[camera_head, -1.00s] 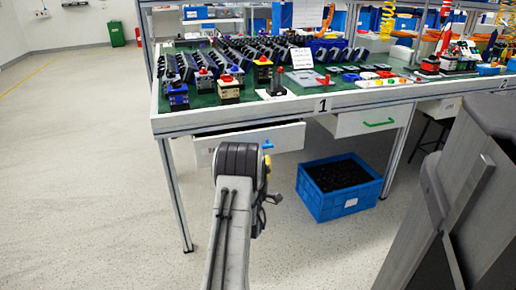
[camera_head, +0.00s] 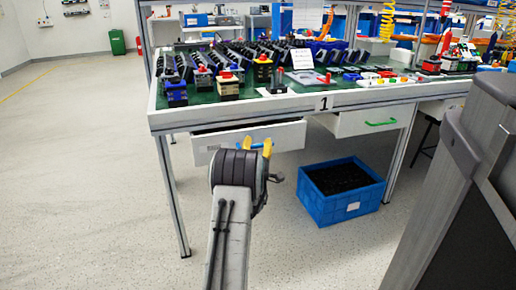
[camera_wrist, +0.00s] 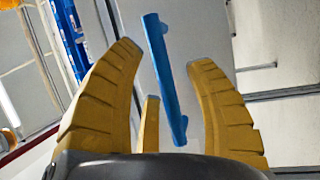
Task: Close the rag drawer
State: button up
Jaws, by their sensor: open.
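A white drawer (camera_head: 290,134) with a blue handle stands pulled out under the left part of the workbench; no rag label is readable. My gripper (camera_head: 257,147) is in front of it, and my arm covers part of its front. In the wrist view, my yellow fingers (camera_wrist: 166,58) are open and spread apart. The blue handle (camera_wrist: 163,75) shows between them, slanting, with the pale drawer front (camera_wrist: 202,40) behind it. The fingers are not closed on the handle; whether one touches it I cannot tell. The drawer's inside is mostly hidden under the bench top.
A second white drawer (camera_head: 345,124) with a green handle is to the right. A blue crate (camera_head: 345,212) with dark contents stands on the floor below. The workbench (camera_head: 290,104) carries many switches and parts. Its left leg (camera_head: 173,200) is near my arm; the floor to the left is clear.

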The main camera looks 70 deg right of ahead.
jog(key=shift+o, duration=0.3)
jog(key=shift+d, duration=0.1)
grip_shut()
dwell(0.4)
